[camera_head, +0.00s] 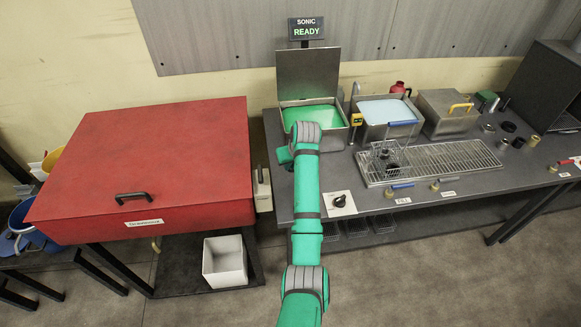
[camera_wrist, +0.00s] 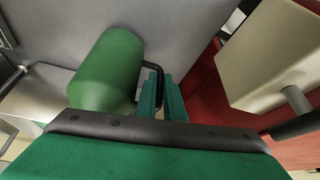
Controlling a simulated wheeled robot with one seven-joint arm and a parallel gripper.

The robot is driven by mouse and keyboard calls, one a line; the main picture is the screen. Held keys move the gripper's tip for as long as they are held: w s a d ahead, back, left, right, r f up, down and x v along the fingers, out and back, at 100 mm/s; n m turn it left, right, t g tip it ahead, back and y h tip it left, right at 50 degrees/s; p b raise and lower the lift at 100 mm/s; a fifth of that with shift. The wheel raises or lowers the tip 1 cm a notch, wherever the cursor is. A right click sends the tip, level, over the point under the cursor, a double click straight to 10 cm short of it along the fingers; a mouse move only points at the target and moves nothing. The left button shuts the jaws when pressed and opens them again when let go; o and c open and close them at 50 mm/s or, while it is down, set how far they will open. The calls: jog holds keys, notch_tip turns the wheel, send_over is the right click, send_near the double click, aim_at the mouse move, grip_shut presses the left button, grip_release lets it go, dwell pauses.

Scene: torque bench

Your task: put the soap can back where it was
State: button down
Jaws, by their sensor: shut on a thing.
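The soap can, a green rounded can (camera_wrist: 107,72) with a black loop handle (camera_wrist: 154,68), shows in the wrist view. My gripper (camera_wrist: 165,92) is shut on that handle, with the can's body to the left of the fingers. In the head view my green arm reaches over the left end of the bench and hides most of the gripper area. I cannot make out the can clearly there. In the wrist view a grey surface fills the background behind the can; I cannot tell whether the can touches it.
A red cabinet (camera_head: 150,160) stands left of the dark bench (camera_head: 385,165). An open-lidded tank (camera_head: 308,75) with green liquid, a blue-liquid tank (camera_head: 387,108) and a wire rack (camera_head: 440,158) occupy the bench.

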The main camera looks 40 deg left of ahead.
jog(key=shift+w+f, duration=0.15)
jog(key=shift+f, duration=0.5)
jog(key=shift+d, duration=0.2)
jog(key=shift+a, duration=0.1)
jog(key=c, duration=1.9)
grip_release()
jog(key=shift+s+a, duration=0.2)
jog(key=shift+s, duration=0.1)
jog(key=shift+o, duration=0.2)
jog(key=shift+d, duration=0.1)
jog(key=shift+r, duration=0.15)
jog(key=v, duration=1.2)
jog(key=shift+w+d, duration=0.2)
